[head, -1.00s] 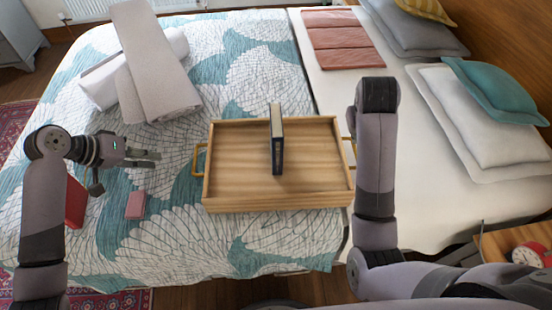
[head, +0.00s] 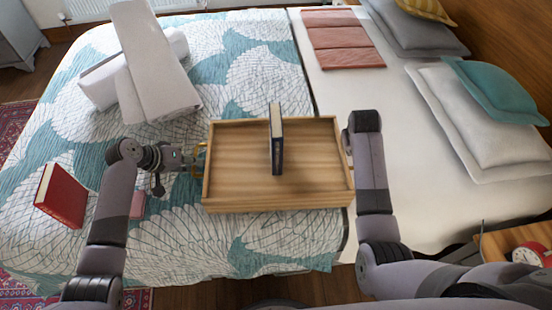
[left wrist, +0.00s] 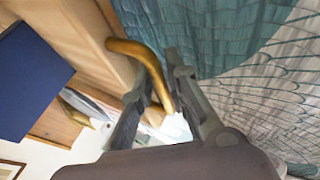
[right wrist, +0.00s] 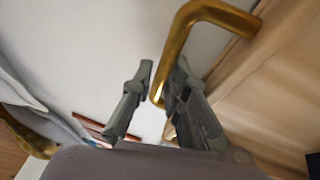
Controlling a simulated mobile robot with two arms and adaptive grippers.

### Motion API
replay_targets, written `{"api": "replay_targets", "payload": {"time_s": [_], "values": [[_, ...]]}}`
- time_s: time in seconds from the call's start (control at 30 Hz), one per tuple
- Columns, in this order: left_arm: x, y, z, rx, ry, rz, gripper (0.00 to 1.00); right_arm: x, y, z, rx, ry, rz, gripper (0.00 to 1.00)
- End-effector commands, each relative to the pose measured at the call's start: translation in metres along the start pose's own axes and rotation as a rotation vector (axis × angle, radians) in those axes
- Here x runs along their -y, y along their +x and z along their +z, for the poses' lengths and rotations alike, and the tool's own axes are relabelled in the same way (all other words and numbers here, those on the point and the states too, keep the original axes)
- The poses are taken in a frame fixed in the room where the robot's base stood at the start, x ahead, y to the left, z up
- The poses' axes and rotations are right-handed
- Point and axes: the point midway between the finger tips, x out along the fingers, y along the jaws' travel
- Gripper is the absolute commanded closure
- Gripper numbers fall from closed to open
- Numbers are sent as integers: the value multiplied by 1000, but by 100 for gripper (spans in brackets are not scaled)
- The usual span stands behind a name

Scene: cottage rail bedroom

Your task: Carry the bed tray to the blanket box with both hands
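The wooden bed tray (head: 232,192) lies on the patterned bedspread, with a dark blue book (head: 277,146) standing upright in it. My left gripper (head: 190,159) is at the tray's left brass handle. In the left wrist view, its open fingers (left wrist: 160,66) straddle that handle (left wrist: 145,55) with gaps visible. My right gripper is hidden behind my forearm in the head view. In the right wrist view, its fingers (right wrist: 165,72) are open, and the right brass handle (right wrist: 180,35) reaches between them, close to one finger. I cannot identify the blanket box.
A red book (head: 62,196) and a partly hidden pink block (head: 138,205) lie left of the tray. Pillows (head: 470,120) line the right side. A red clock (head: 532,254) stands on a bedside table.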

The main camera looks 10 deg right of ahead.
Motion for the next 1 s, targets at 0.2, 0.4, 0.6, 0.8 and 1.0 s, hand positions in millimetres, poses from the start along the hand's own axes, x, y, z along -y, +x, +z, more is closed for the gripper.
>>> {"api": "replay_targets", "payload": {"time_s": [0.2, 0.4, 0.6, 0.8, 1.0], "values": [[0, 1, 0, 0, 0, 0, 85, 0, 1, 0, 0, 1, 0, 85], [0, 1, 0, 0, 0, 0, 93, 0, 1, 0, 0, 0, 0, 93], [0, 1, 0, 0, 0, 0, 100, 0, 1, 0, 0, 1, 0, 100], [0, 1, 0, 0, 0, 0, 100, 0, 1, 0, 0, 1, 0, 100], [0, 1, 0, 0, 0, 0, 100, 0, 1, 0, 0, 1, 0, 100]]}}
